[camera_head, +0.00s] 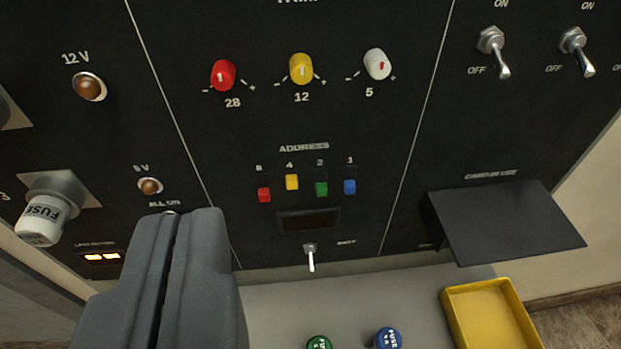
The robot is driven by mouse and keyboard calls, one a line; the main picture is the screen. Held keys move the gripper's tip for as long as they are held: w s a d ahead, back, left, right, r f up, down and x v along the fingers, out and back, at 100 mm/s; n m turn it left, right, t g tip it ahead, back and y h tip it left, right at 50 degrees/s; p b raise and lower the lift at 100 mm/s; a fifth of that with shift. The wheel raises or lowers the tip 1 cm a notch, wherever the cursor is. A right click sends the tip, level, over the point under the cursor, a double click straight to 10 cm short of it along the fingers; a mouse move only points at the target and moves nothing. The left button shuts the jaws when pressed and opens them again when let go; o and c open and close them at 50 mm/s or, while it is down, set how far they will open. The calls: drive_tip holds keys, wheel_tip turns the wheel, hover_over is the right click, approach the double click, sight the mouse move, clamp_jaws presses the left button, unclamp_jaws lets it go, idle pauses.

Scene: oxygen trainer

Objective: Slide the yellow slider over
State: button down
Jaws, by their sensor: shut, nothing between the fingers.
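The yellow slider (292,182) is a small block under the number 4 in the ADDRESS row of the black panel. It sits a little higher than the red slider (264,194) on its left, the green slider (321,188) and the blue slider (349,186) on its right. My gripper (190,215) is shut and empty at the lower left of the picture. Its fingertips appear below and left of the sliders, apart from the yellow one. The gripper hides part of the panel near the ALL ON label.
Red, yellow and white knobs (301,69) are above the sliders. A small toggle switch (310,255) sticks out below them. A black flap (505,222) juts out at right. A yellow tray (490,318) and green and blue fuse caps (388,338) are on the grey ledge.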

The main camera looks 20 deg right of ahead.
sight(290, 164)
drive_tip(key=shift+w+d+f+m+h+p, duration=0.15)
drive_tip(key=shift+d+f+h+p, duration=0.5)
drive_tip(key=shift+p, duration=0.65)
drive_tip(key=shift+w+d+f+m+h+p, duration=0.15)
drive_tip(key=shift+d+f+h+p, duration=0.5)
drive_tip(key=shift+p, duration=0.6)
drive_tip(key=shift+d+r, duration=0.1)
drive_tip(key=x, duration=1)
drive_tip(key=shift+f+p, duration=0.3)
drive_tip(key=shift+p, duration=0.1)
wheel_tip(290, 164, down, 2)
drive_tip(key=shift+f, duration=0.15)
drive_tip(key=shift+s+f, duration=0.1)
drive_tip(key=shift+f, duration=0.7)
